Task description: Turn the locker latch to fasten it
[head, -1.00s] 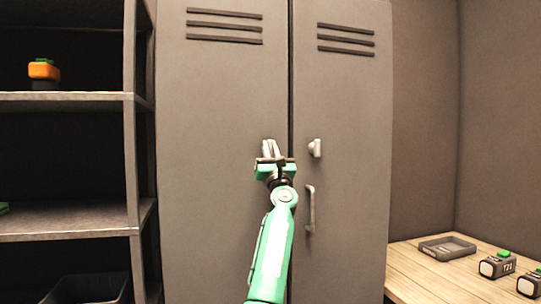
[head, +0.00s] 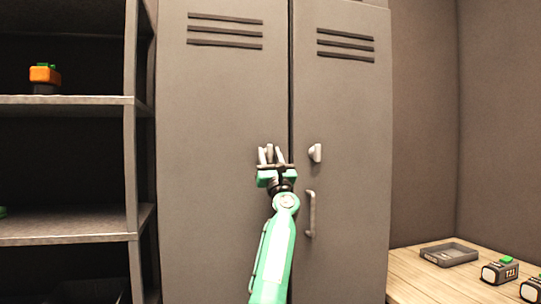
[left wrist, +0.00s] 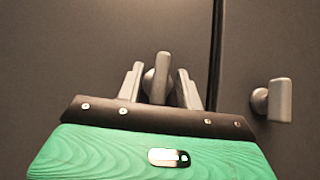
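A tall grey locker has two doors, and the left door (head: 220,100) carries a pale grey latch (left wrist: 160,72) with an upright tab. My left gripper (head: 270,156), on a green arm, is in front of this latch. In the left wrist view its two fingers (left wrist: 159,84) stand apart, one on each side of the tab, with narrow gaps seeming to show. The gripper partly hides the latch in the head view. A similar latch (head: 315,152) sits on the right door, also upright, to the right of my gripper. My right gripper is not in view.
A bar handle (head: 310,213) is below the right door's latch. Metal shelves (head: 70,100) stand at the left with an orange and green object (head: 44,74). A wooden table (head: 415,277) at the right holds a grey tray (head: 449,254) and dark boxes (head: 500,271).

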